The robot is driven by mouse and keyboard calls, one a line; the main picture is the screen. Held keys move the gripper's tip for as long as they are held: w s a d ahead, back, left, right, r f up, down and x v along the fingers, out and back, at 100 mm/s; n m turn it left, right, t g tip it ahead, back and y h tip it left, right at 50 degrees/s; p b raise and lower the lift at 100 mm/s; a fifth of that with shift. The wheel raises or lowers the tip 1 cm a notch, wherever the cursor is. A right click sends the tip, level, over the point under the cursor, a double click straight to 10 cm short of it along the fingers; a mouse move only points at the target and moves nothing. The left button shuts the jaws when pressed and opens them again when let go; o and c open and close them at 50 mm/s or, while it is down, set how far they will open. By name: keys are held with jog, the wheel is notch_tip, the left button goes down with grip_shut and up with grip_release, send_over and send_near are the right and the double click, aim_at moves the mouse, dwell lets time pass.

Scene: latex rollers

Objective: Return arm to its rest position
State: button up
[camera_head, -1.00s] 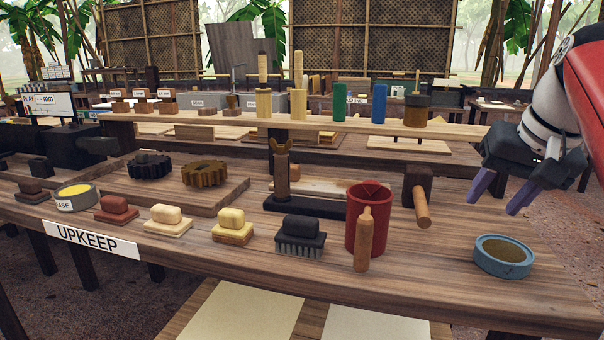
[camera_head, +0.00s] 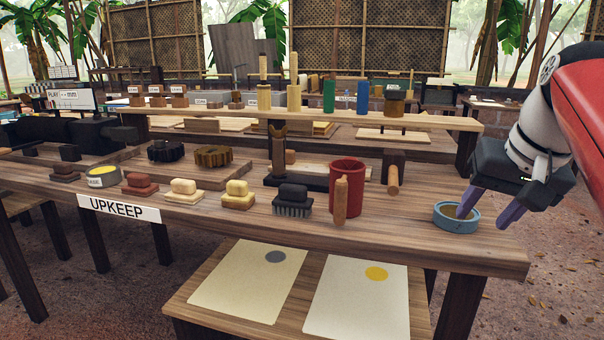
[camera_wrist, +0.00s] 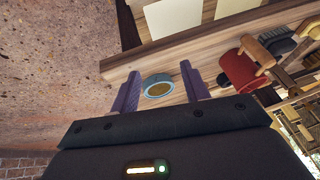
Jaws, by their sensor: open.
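My gripper (camera_head: 487,210) is at the right of the head view, with its two purple fingers apart and nothing between them. It is at the right end of the workbench (camera_head: 400,232). In the head view its fingers overlap the round blue dish (camera_head: 456,216) with a brown inside. In the wrist view the gripper (camera_wrist: 158,88) has its fingers spread, and the blue dish (camera_wrist: 158,78) shows between them in the picture. I cannot tell how far the fingers are from the dish; it stands on the bench. My arm comes in from the right edge.
A red cup (camera_head: 347,188) with a wooden roller (camera_head: 341,200) in front stands left of the dish. Several brushes line the bench front. A shelf (camera_head: 320,121) with rollers stands behind. A lower table (camera_head: 200,328) holds two sheets. Open ground lies to the right.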

jog(key=s+a+f+n, duration=0.1)
jog(key=s+a+f, duration=0.2)
jog(key=f, duration=0.4)
jog(key=s+a+f+n, duration=0.1)
jog(key=s+a+f, duration=0.3)
jog(key=f, duration=0.4)
jog(key=s+a+f+n, duration=0.1)
jog(key=s+a+f, duration=0.3)
jog(key=f, duration=0.4)
jog(key=shift+s+a+h, duration=0.2)
jog(key=shift+s+h, duration=0.1)
jog(key=shift+s, duration=0.15)
